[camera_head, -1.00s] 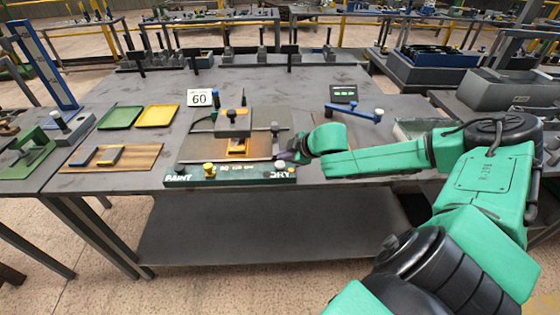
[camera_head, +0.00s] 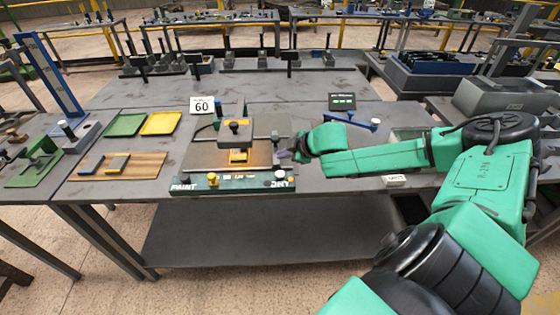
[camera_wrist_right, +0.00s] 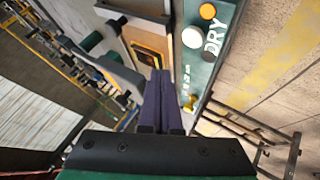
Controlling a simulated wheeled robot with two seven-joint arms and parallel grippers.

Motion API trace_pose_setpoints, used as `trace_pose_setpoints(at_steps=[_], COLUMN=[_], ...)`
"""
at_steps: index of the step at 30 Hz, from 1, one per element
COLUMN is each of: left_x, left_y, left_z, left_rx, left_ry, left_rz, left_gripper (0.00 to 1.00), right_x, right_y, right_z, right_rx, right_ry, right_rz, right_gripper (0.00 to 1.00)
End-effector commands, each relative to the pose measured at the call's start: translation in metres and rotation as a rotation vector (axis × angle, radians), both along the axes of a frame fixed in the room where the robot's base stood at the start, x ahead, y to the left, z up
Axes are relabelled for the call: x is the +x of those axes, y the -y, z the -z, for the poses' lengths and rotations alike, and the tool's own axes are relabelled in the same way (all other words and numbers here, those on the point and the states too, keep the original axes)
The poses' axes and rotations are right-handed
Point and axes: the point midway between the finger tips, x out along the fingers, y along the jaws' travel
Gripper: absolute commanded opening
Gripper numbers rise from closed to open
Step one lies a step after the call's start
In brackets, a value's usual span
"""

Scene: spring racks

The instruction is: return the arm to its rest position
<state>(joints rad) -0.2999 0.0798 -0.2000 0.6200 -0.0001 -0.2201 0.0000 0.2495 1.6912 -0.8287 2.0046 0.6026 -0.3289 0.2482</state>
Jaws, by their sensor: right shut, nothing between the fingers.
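My right arm reaches in from the right in the head view, and its gripper (camera_head: 288,157) hovers at the right end of the paint-and-dry station (camera_head: 236,183). In the right wrist view the two purple-grey fingers (camera_wrist_right: 160,95) are together with nothing between them. My left gripper is not in view.
Green (camera_head: 124,125) and yellow (camera_head: 161,123) trays and a wooden board (camera_head: 135,166) lie left of the station. A blue-handled lever (camera_head: 362,121) and a small display (camera_head: 342,102) stand behind my right forearm.

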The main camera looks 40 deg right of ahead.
Motion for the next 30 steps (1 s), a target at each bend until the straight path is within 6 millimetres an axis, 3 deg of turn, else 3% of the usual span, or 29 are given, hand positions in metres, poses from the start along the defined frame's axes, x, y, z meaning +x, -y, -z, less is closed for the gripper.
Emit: trace_pose_setpoints(at_steps=[21,23,25,30], left_x=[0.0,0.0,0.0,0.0], left_y=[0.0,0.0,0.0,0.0], left_z=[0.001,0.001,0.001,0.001], left_rx=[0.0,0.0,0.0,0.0], left_ry=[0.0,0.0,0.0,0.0], left_rz=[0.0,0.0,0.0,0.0], left_gripper=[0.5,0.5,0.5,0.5], right_x=[0.0,-0.002,-0.005,-0.035], right_y=[-0.005,-0.02,-0.054,-0.169], right_z=[0.004,0.014,0.033,0.076], right_rx=[0.005,0.016,0.043,0.149], right_ry=[-0.004,-0.018,-0.042,-0.113], right_rz=[-0.006,-0.019,-0.047,-0.08], right_gripper=[0.0,0.0,0.0,0.0])
